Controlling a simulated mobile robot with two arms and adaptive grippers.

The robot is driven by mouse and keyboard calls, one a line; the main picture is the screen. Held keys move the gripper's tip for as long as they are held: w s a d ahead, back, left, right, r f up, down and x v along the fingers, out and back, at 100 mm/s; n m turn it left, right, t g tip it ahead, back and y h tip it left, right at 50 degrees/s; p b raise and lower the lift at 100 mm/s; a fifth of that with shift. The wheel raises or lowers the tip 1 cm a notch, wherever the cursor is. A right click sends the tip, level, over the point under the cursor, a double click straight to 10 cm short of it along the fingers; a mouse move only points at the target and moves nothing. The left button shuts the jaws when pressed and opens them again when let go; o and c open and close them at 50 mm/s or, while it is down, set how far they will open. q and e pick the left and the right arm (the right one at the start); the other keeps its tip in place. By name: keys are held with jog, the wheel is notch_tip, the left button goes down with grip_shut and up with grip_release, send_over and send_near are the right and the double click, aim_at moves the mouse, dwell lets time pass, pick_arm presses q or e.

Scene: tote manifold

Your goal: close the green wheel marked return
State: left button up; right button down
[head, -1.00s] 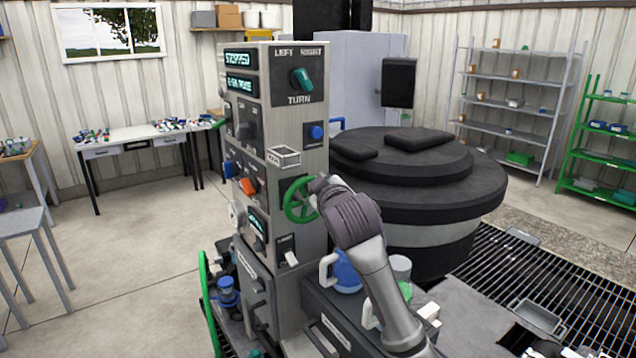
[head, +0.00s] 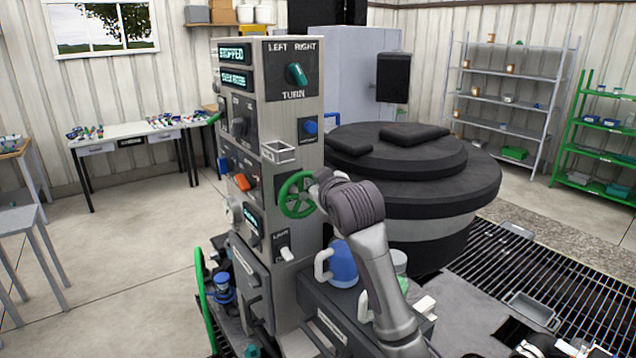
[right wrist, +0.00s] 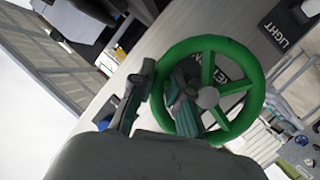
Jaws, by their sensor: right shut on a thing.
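The green wheel (head: 296,195) is mounted on the right face of the grey control column (head: 284,110). In the right wrist view the green wheel (right wrist: 256,78) fills the middle, and part of a label reading "RET" shows behind its spokes. My right gripper (head: 318,190) is at the wheel's right side. In the right wrist view my right gripper (right wrist: 160,100) has one finger outside the rim and the other inside it, shut on the rim's left part. The wheel hides part of the label.
A teal turn knob (head: 297,74), a blue button (head: 310,127) and a light switch (head: 286,253) sit on the same face. A blue jug (head: 343,264) stands below right. A large black round machine (head: 420,180) stands behind my right arm.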

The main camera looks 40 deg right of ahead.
jog(key=c, duration=1.4)
grip_release()
jog(key=shift+r, duration=0.25)
jog(key=shift+w+d+f, duration=0.1)
jog(key=shift+w+f, duration=0.05)
jog(key=shift+f, duration=0.05)
jog(key=v, duration=1.2)
